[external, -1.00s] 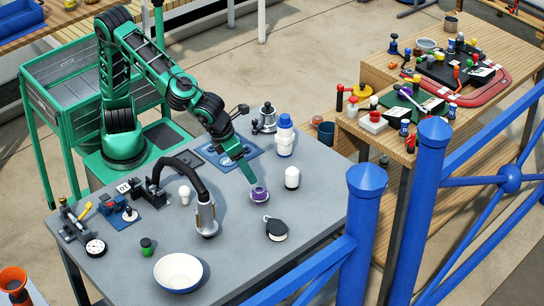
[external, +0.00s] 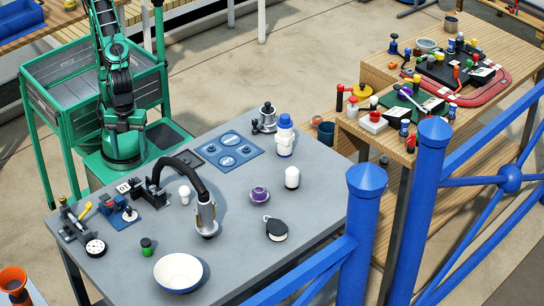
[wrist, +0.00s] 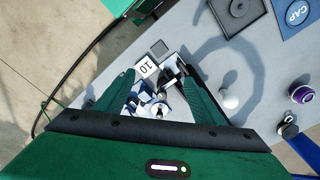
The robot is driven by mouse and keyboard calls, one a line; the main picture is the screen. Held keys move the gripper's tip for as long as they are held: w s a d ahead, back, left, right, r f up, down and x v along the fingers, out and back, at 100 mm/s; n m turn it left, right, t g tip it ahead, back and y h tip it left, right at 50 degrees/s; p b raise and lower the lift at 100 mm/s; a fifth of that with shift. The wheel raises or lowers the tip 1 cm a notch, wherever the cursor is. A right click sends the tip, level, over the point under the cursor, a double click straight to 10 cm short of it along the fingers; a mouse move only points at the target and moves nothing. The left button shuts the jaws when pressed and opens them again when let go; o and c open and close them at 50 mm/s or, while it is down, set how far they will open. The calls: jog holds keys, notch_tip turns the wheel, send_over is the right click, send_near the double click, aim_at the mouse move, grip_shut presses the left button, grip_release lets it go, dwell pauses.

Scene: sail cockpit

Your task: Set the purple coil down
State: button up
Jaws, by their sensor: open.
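The purple coil (external: 259,194) rests on the grey table (external: 222,235), right of the hose with the metal nozzle and left of a white bottle. It also shows at the right edge of the wrist view (wrist: 302,94). My gripper (wrist: 158,80) is open and empty in the wrist view, with its two green fingers spread. It is well away from the coil. Between the fingers a small number card (wrist: 146,66) and dark and blue fittings show below.
A blue mat (external: 232,150) lies at the back. A blue rail (external: 367,215) borders the table's right side.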

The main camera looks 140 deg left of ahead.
jog(key=s+d+f+n, duration=0.1)
jog(key=s+f+n, duration=0.1)
jog(key=s, duration=0.6)
jog(key=shift+s+n+y, duration=0.25)
jog(key=shift+n+y, duration=0.05)
jog(key=shift+n, duration=0.3)
